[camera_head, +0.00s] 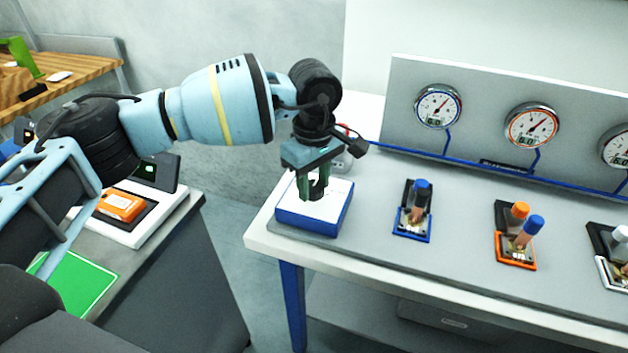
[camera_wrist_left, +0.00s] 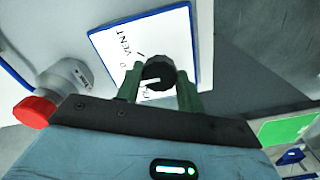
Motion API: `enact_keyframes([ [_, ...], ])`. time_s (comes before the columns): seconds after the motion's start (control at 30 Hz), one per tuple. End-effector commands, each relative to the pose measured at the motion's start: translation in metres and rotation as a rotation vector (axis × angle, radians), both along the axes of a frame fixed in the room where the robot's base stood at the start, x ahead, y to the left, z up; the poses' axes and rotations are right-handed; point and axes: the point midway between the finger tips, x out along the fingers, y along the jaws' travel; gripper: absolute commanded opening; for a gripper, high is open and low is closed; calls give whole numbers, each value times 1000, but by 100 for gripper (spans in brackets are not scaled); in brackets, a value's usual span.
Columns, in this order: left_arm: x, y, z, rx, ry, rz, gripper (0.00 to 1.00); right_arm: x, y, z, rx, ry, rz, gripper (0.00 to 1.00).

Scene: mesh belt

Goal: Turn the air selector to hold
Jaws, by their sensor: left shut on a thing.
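The air selector (camera_head: 290,218) is a blue box with a white top plate at the left end of the white bench. In the left wrist view its white plate (camera_wrist_left: 112,62) shows the word VENT, a 0 and another label partly hidden by my fingers. Its round black knob (camera_wrist_left: 158,72) stands on the plate. My left gripper (camera_head: 315,192) points down over the box, its green fingers (camera_wrist_left: 160,88) shut on the knob from both sides. A pale mark shows near the knob's lower side; its exact heading is hard to tell. My right gripper is not in view.
A grey fitting with a red cap (camera_wrist_left: 37,110) stands beside the selector. To the right are blue (camera_head: 414,222), orange (camera_head: 517,248) and white (camera_head: 612,268) valve stations, below round gauges (camera_head: 438,106). A side table (camera_head: 175,222) stands left, across a floor gap.

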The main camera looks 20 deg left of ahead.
Motion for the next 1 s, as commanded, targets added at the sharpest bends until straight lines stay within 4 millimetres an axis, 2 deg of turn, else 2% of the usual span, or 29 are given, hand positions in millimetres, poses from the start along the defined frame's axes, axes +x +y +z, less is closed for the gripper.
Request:
enact_keyframes([
  [0.1,0,0,0,-1,0,1,15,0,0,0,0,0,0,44],
  [0.13,0,0,0,-1,0,1,40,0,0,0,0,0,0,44],
  [0.3,0,0,0,-1,0,2,59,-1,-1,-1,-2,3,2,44],
  [0.53,0,0,0,0,0,2,59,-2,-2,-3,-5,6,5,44],
  [0.67,1,0,7,-1,-2,2,59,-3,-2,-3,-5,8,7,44],
  [1.0,1,-1,57,-2,-2,2,59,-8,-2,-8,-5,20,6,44],
])
